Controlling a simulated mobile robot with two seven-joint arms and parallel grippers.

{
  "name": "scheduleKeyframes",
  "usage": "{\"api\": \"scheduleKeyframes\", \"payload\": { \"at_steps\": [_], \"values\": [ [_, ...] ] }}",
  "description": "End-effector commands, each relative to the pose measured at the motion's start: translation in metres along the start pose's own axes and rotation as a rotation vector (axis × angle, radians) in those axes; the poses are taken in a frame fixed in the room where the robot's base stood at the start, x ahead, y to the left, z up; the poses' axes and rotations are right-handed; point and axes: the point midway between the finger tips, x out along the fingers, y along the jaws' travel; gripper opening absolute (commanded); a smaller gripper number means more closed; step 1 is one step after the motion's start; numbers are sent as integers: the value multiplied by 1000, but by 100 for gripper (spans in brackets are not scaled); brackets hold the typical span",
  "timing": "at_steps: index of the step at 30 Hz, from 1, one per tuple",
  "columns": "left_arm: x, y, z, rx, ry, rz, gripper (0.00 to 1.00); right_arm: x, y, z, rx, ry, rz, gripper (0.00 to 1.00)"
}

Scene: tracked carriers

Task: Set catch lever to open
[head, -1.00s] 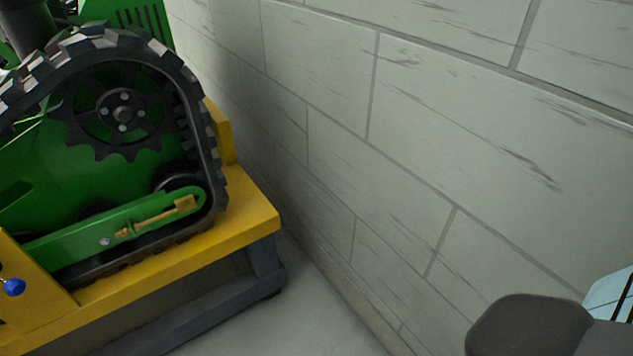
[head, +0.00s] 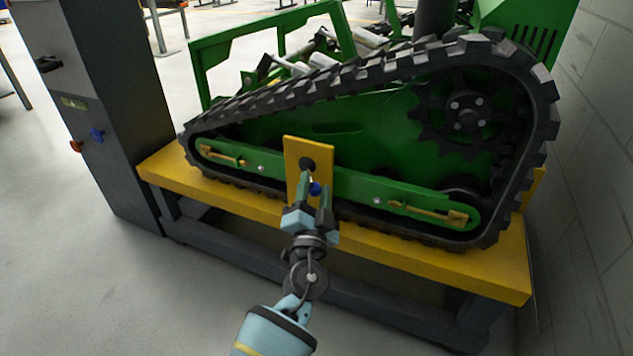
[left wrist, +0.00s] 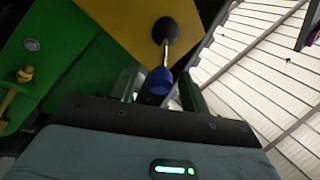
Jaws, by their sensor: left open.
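The catch lever (head: 315,188) has a blue knob on a short metal rod, on a yellow plate (head: 294,152) in front of the green track frame. In the left wrist view the blue knob (left wrist: 160,80) hangs at the end of the rod, below a dark round pivot. My left gripper (head: 315,196) is open at the lever. In the left wrist view its two fingers (left wrist: 158,90) stand on either side of the knob, which appears between or just in front of their tips; contact cannot be told. My right gripper is not in view.
The green tracked carrier (head: 370,130) rests on a yellow-topped stand (head: 500,268) with dark legs. A dark cabinet (head: 105,110) with red and blue knobs stands at the left. A grey block wall (head: 590,200) is close on the right. Floor at the front left is clear.

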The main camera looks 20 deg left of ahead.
Motion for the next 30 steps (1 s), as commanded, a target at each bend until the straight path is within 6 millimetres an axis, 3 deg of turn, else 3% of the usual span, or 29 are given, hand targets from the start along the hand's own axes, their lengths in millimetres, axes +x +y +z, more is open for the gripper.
{"api": "scheduleKeyframes", "payload": {
  "at_steps": [6,17,27,30],
  "values": [
    [21,0,0,-1,0,0,45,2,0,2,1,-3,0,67],
    [24,0,0,0,0,0,44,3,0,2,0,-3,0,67],
    [24,0,0,0,0,0,0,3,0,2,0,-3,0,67],
    [24,0,0,0,0,0,0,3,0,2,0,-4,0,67]
  ]
}}
